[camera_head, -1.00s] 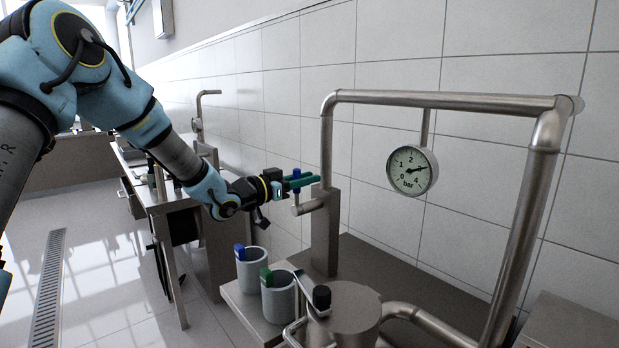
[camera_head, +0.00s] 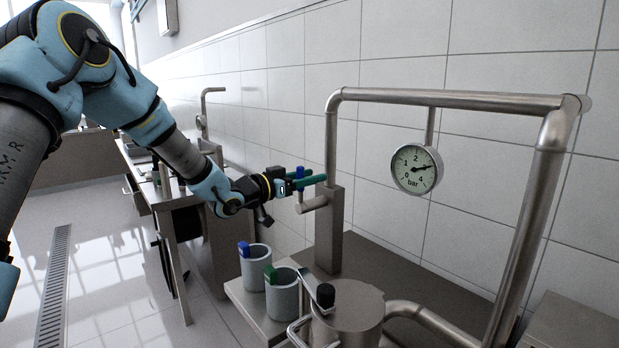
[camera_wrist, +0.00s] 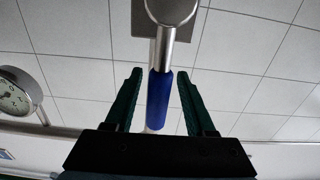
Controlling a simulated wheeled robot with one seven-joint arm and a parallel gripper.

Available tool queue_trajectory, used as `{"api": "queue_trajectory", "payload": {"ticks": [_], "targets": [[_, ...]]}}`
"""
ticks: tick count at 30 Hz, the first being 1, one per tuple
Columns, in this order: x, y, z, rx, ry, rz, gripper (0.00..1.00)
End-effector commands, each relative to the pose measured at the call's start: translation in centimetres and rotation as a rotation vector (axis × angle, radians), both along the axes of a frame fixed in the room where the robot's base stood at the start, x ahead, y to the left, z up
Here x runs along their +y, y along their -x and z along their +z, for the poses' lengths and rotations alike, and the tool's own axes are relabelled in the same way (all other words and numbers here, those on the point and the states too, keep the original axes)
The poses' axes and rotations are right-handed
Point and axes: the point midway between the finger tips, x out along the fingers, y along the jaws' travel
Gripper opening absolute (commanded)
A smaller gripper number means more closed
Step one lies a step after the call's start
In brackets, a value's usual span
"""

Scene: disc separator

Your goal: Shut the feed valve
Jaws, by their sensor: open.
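The feed valve appears to be the lever with a blue grip (camera_wrist: 158,98) on a metal stem below a round steel hub in the wrist view. In the head view the blue grip (camera_head: 299,172) shows at the steel post on the left of the pipe frame. My gripper (camera_head: 308,183) is there, coming in from the left. In the wrist view its green fingers (camera_wrist: 160,76) stand open on either side of the blue grip, with a visible gap on both sides. The grip hangs between them and is not clamped.
A pressure gauge (camera_head: 416,169) hangs from the top pipe (camera_head: 450,98), its needle near 3 bar. A steel vessel (camera_head: 346,312) with a black knob is in front. The tiled wall is behind.

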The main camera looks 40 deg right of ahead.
Motion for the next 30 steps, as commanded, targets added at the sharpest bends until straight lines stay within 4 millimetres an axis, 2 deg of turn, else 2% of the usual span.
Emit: {"api": "queue_trajectory", "payload": {"ticks": [8,21,25,30], "targets": [[0.8,-0.1,-0.1,-0.001,0.000,0.000,0.55],[8.7,-0.5,-0.2,-0.001,0.000,0.001,0.55],[10.1,-0.6,-0.1,-0.001,0.000,0.001,0.55],[10.8,-0.6,0.0,-0.001,0.000,0.000,0.55]]}}
